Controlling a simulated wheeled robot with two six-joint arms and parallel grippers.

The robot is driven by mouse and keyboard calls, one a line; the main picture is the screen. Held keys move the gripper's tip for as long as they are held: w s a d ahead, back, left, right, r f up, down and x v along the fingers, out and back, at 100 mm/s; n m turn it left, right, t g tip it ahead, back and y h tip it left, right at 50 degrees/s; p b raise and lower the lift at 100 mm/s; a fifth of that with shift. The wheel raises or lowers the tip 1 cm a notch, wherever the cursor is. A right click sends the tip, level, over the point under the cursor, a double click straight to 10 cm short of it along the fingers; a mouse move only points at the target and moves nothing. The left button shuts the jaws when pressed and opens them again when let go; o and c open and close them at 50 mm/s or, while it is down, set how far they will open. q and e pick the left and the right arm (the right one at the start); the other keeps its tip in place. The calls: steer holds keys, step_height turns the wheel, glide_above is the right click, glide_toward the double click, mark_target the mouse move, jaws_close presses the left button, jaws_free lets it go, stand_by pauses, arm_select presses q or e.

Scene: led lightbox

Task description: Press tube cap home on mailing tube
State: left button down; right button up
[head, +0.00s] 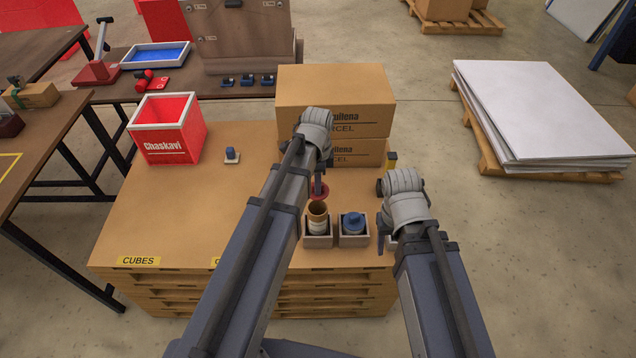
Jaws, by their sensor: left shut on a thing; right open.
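The tube stands upright in a pale square holder (318,241).
A blue-topped item (352,222) stands in a second holder (354,241) right of the tube. Stacked cartons (350,88) stand behind. A red bin (170,148) and a small blue item (231,155) are to the left. The table's left front is clear.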

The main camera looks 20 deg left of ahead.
arm_select(q)
steer(key=shift+f+b, duration=2.65)
steer(key=shift+f, duration=0.25)
steer(key=shift+f+b, duration=1.15)
steer(key=c, duration=0.7)
jaws_free()
steer(key=shift+r, duration=0.15)
step_height(320, 180, up, 8)
steer(key=p, duration=0.8)
steer(key=shift+f, duration=0.2)
